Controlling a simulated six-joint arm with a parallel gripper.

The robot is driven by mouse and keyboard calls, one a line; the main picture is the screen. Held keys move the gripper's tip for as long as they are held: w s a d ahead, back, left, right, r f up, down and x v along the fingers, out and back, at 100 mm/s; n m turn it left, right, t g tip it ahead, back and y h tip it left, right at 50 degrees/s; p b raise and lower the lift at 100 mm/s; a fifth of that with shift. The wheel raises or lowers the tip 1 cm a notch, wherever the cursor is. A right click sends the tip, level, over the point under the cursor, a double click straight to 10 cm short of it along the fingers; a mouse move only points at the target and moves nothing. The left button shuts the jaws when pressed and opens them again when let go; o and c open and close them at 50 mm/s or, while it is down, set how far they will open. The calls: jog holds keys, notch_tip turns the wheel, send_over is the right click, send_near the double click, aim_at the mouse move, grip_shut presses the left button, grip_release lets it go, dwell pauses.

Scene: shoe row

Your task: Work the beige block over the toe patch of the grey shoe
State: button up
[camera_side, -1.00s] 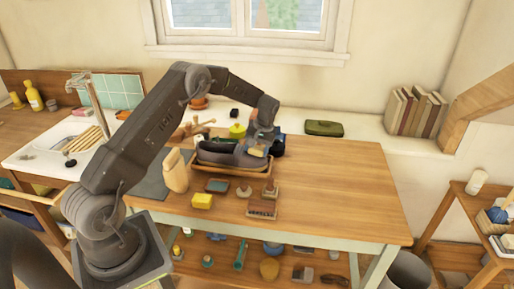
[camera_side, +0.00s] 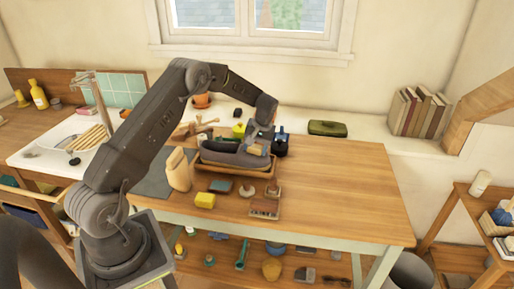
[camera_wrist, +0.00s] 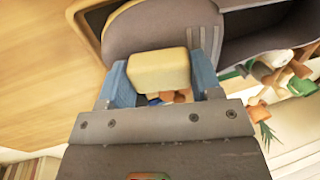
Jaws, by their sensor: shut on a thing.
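The grey shoe (camera_side: 222,155) lies in a shallow wooden tray (camera_side: 237,174) on the table. The beige block (camera_wrist: 158,70) is gripped between the two blue fingers of my gripper (camera_wrist: 160,84). In the side view the block (camera_side: 256,149) is at the right end of the shoe, with my gripper (camera_side: 260,140) over it. In the wrist view the block overlaps the grey rounded end of the shoe (camera_wrist: 160,25), beside pale stripes. I cannot tell whether the block touches the shoe. No distinct toe patch shows; the block may cover it.
In front of the tray lie a yellow block (camera_side: 204,200), a dark block (camera_side: 221,186) and a brush (camera_side: 265,208). A tan upright form (camera_side: 179,170) stands left of the tray. A dark blue object (camera_side: 281,144) stands behind right. The table's right side is clear.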

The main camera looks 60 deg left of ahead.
jog(key=shift+w+d+f, duration=0.25)
jog(key=shift+w+d, duration=0.3)
jog(key=shift+d, duration=0.05)
jog(key=shift+s+a+r, duration=0.2)
jog(key=shift+s+a, duration=0.4)
jog(key=shift+a, duration=0.05)
jog(key=shift+w+d, duration=0.1)
jog(key=shift+w+d+f, duration=0.15)
jog(key=shift+w+d, duration=0.35)
